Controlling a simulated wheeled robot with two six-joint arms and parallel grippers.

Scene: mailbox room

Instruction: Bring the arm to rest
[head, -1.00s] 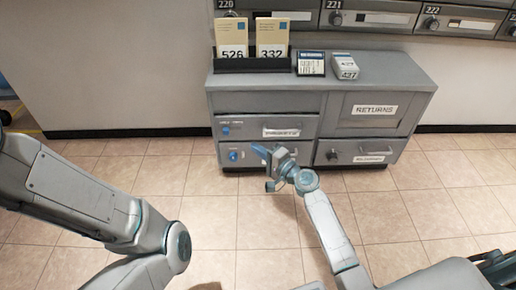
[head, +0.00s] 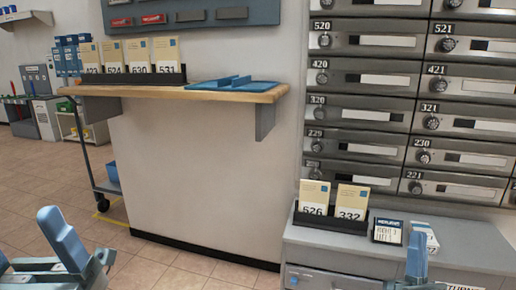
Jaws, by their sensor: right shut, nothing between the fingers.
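My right gripper (head: 417,257) shows at the bottom edge, right of centre, in front of the grey cabinet (head: 400,244). Its blue fingers are closed together with nothing between them. My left gripper (head: 32,256) is in the bottom left corner, cut off by the frame edges. Its blue-padded fingers stand apart and I see nothing between them. The rest of both arms is out of view.
The cabinet top bears a black rack (head: 328,222) with cards 526 and 332, a dark box (head: 387,231) and a white box (head: 424,236). A wooden counter (head: 220,94) juts from the wall. Mailboxes (head: 360,104) fill the right. Floor (head: 60,187) is open at left.

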